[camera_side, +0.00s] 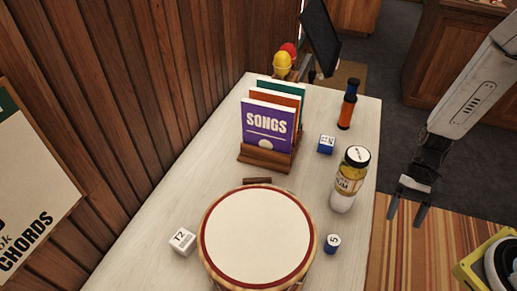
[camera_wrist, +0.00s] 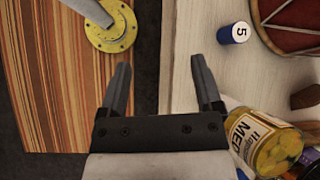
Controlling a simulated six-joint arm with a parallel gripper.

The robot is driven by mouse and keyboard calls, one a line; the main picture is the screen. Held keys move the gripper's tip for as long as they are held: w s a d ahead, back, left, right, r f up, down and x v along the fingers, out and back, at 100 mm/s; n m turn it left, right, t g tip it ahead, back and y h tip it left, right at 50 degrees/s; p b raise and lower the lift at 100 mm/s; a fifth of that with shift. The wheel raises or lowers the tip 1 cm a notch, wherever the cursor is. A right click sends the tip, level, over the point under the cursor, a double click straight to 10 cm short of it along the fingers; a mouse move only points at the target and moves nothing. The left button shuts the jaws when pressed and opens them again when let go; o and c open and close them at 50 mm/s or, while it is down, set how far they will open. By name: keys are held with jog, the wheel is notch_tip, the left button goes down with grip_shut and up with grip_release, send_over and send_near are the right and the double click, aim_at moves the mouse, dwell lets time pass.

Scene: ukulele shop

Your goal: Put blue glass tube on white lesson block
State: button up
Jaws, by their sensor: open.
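The blue glass tube (camera_side: 332,244) is a short blue cylinder with a white top marked 5. It stands on the table just right of the drum; it also shows in the wrist view (camera_wrist: 232,34), right of my fingers. The white lesson block (camera_side: 182,242) is a white cube marked 12, on the table left of the drum; I do not see it in the wrist view. My gripper (camera_side: 406,216) is open and empty, off the table's right edge above the striped rug. In the wrist view my gripper (camera_wrist: 160,64) has its fingers spread over the table edge, apart from the tube.
A large drum (camera_side: 258,237) stands between tube and block. A wooden rack (camera_side: 262,158) holds songbooks behind the drum. The table's (camera_side: 178,197) left strip is clear.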

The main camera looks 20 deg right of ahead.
jog(key=w+d+r+n+t+h, duration=0.2)
jog(key=w+r+n+t+h, duration=0.4)
jog(key=r, duration=0.4)
jog(key=shift+w+d+n+t, duration=0.15)
jog(key=shift+w+n+t, duration=0.2)
jog(key=shift+t, duration=0.45)
jog(key=shift+o, duration=0.6)
